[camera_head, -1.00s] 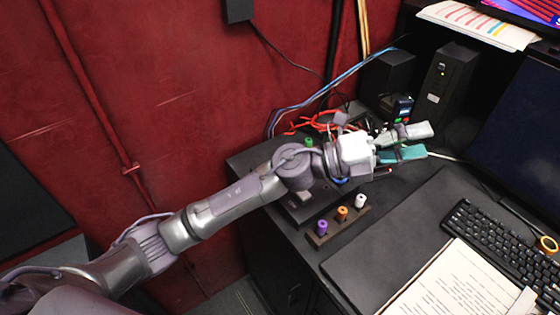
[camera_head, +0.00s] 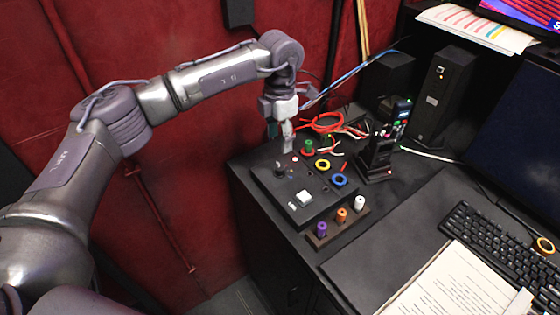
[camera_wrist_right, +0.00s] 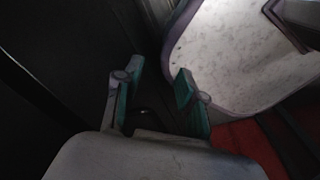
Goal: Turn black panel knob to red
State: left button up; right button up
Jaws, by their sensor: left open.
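The black panel (camera_head: 271,187) lies on the desk in the head view. A small dark knob (camera_head: 279,169) stands near its far left edge, with a small red spot (camera_head: 295,159) close by. My left gripper (camera_head: 281,145) points down, open, just above and behind the knob; contact cannot be told. My right gripper (camera_wrist_right: 155,88) shows in the right wrist view, open and empty.
A rack with purple, orange and white pegs (camera_head: 342,215) stands in front of the panel. A dark handheld device on a stand (camera_head: 381,150) and red wires (camera_head: 327,122) are behind and right. A keyboard (camera_head: 505,246) and papers (camera_head: 450,285) lie at right.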

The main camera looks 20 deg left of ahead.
aim_at(280, 167)
pick_arm(q)
notch_tip(280, 167, down, 10)
jog(key=shift+r+p, duration=0.15)
jog(key=shift+p, duration=0.95)
jog(key=shift+c, duration=0.3)
grip_shut()
